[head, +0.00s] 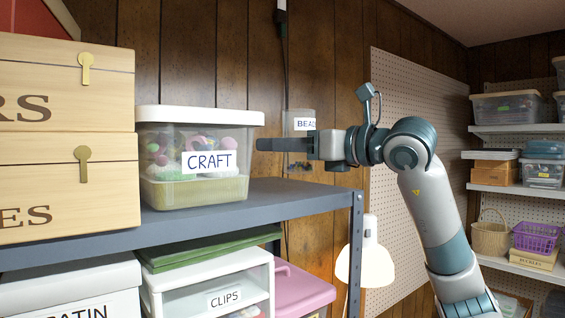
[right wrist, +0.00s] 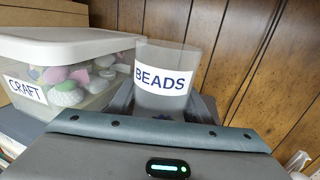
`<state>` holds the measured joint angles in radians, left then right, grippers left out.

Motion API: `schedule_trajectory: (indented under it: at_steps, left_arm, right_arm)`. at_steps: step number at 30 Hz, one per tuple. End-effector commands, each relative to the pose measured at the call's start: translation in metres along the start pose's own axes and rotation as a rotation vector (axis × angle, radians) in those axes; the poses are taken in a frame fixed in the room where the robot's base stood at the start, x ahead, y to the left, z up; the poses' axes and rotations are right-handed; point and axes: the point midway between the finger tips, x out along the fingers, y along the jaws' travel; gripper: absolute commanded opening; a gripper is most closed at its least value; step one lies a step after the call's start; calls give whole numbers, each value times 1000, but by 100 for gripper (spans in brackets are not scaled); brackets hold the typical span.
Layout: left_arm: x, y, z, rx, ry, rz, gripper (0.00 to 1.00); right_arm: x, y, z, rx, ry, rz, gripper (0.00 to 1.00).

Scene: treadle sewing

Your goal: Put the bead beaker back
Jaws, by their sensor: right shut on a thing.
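The bead beaker (head: 302,115) is a clear cup with a white label, partly hidden behind a dark finger of my right gripper (head: 284,144). In the right wrist view the beaker (right wrist: 175,58) shows the full label BEADS, stands about upright and sits between the two fingers, which are shut on it. In the head view its lower end shows below the finger, seemingly above the level of the grey shelf (head: 265,197). The clear CRAFT box (head: 160,190) with a white lid stands on the shelf just left of the fingertips. My left gripper is not in view.
Wooden boxes (head: 110,170) fill the shelf's left end. The shelf top right of the CRAFT box is bare, ending at a corner post (head: 356,230). A wood-panelled wall (head: 230,60) is behind. A white lamp (head: 368,262) stands below the arm.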

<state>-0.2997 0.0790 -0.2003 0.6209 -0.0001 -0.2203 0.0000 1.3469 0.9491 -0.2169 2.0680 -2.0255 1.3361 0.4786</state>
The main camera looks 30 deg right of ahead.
Motion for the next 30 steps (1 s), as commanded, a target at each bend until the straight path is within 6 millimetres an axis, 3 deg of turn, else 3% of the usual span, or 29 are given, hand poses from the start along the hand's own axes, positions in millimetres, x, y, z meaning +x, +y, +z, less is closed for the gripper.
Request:
schedule_trajectory:
  at_steps: [17,30]
  left_arm:
    - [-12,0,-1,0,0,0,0]
    - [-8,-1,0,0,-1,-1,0]
  right_arm:
    - [0,0,-33,0,2,0,21]
    - [0,0,-38,0,0,0,21]
